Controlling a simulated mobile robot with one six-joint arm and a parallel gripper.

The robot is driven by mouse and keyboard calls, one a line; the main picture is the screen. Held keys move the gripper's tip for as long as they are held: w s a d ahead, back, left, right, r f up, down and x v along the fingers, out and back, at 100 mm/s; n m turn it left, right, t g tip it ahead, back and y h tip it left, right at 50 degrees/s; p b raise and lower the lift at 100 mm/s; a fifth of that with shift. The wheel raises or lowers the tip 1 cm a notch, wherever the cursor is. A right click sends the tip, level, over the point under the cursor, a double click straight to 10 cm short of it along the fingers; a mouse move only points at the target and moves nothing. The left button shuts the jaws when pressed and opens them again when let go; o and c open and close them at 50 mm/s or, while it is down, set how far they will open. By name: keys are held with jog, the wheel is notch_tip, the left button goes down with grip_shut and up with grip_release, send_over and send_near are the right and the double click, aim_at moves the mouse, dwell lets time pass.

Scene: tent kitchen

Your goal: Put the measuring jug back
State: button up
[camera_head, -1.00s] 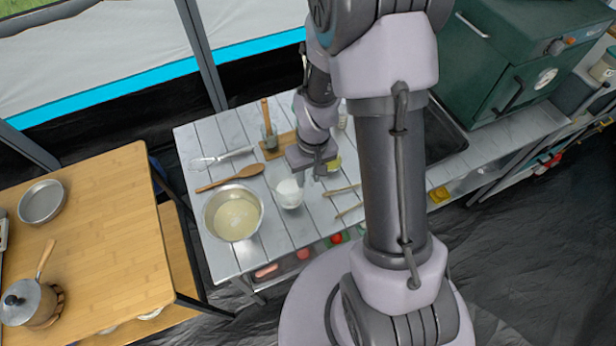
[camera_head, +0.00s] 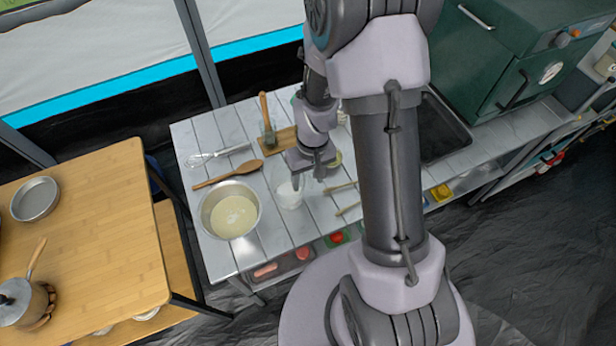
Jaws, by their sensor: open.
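A small clear jug with white contents or residue (camera_head: 289,196), which looks like the measuring jug, stands upright on the grey slatted worktop (camera_head: 262,238), just right of the metal bowl. My gripper (camera_head: 307,182) is open and hangs just above and right of the jug, at its far side. One finger is close to the jug's rim; I cannot tell whether it touches. The gripper appears empty. My arm hides part of the worktop to the right.
A metal bowl (camera_head: 230,210) of pale batter stands left of the jug. A wooden spoon (camera_head: 228,174), a whisk (camera_head: 217,155) and a wooden board (camera_head: 279,142) lie behind. Thin wooden sticks (camera_head: 346,209) lie right. A sink (camera_head: 442,130) and green oven (camera_head: 500,60) are farther right.

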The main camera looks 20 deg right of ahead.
notch_tip(320, 180, up, 20)
jog(key=a+t+p, duration=0.1)
jog(key=t+p, duration=0.1)
jog(key=p, duration=0.3)
jog(key=s+a+r+m+t+y, duration=0.1)
jog(key=s+a+r+m+t, duration=0.2)
jog(key=s+a+r, duration=0.4)
jog(key=s+r+m, duration=0.1)
jog(key=s+r, duration=0.4)
jog(key=r, duration=0.2)
jog(key=shift+s+r+t, duration=0.35)
jog(key=shift+s+t, duration=0.05)
jog(key=shift+a, duration=0.1)
notch_tip(320, 180, down, 7)
jog(key=b, duration=0.7)
jog(key=shift+f, duration=0.15)
